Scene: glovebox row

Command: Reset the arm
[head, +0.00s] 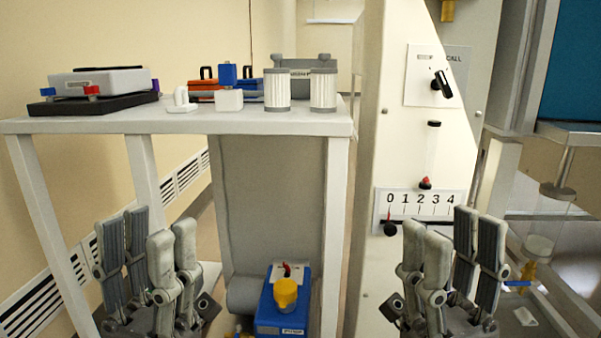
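My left gripper (148,228) is at the lower left, in front of the white table's legs. Its fingers point up and stand apart, with nothing seen between them. My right gripper (452,226) is at the lower right, in front of the cream panel, just below the numbered scale. Its fingers also point up, spread and empty. The cream panel (375,130) carries a plate with a black rotary knob (442,84), a small red-topped slider (425,183) and a 0 to 4 scale (425,203) with a red pointer and black knob (390,229) near 0.
The white table (230,122) holds a grey scale-like device (97,83), white-and-grey cylinders (278,90) and small boxes. A blue box (283,315) with a yellow knob (286,293) stands below, between my grippers. A blue-green panel (575,60) is at the right.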

